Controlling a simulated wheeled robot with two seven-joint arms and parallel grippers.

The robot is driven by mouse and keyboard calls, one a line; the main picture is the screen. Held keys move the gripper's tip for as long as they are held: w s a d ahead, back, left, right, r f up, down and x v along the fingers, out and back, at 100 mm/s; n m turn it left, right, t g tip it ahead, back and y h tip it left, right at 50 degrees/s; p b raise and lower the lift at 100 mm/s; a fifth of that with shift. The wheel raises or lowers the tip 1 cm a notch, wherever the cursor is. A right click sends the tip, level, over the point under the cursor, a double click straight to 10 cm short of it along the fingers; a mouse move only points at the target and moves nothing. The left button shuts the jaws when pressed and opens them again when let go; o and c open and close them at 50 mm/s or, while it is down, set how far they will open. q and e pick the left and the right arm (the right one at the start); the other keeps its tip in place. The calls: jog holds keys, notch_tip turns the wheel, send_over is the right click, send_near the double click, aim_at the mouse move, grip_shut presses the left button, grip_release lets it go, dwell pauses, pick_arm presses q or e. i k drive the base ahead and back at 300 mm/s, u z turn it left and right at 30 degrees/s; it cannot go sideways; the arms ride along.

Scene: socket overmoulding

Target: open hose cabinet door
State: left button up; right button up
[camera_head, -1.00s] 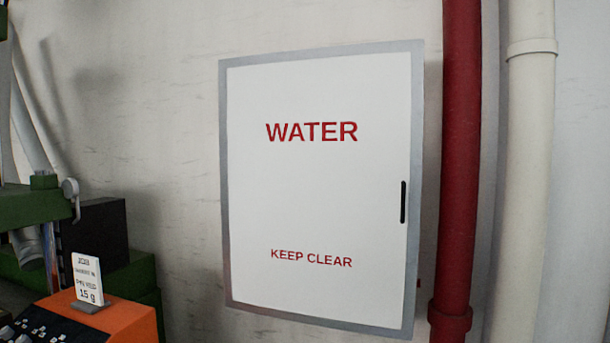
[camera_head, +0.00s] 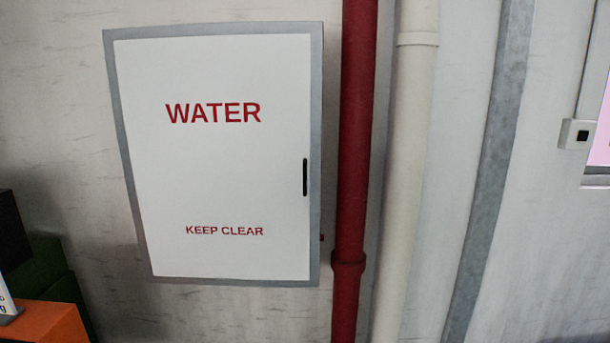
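The hose cabinet (camera_head: 315,235) is on the wall, left of centre in the head view, with a grey frame. Its white door (camera_head: 215,165) is shut and reads "WATER" and "KEEP CLEAR" in red. A dark slot-like vertical handle (camera_head: 305,177) sits at the door's right edge. Neither of my grippers shows in the view, and nothing covers the door.
A red pipe (camera_head: 354,170) runs vertically close to the cabinet's right side, with a cream pipe (camera_head: 405,170) beside it. A grey conduit (camera_head: 490,180) and a small wall box (camera_head: 577,134) are further right. An orange machine part (camera_head: 48,322) stands at lower left.

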aim_at(219, 126)
jog(key=z, duration=0.15)
jog(key=k, duration=0.35)
jog(key=u, duration=1.1)
jog(key=i, duration=1.45)
jog(key=z, duration=0.95)
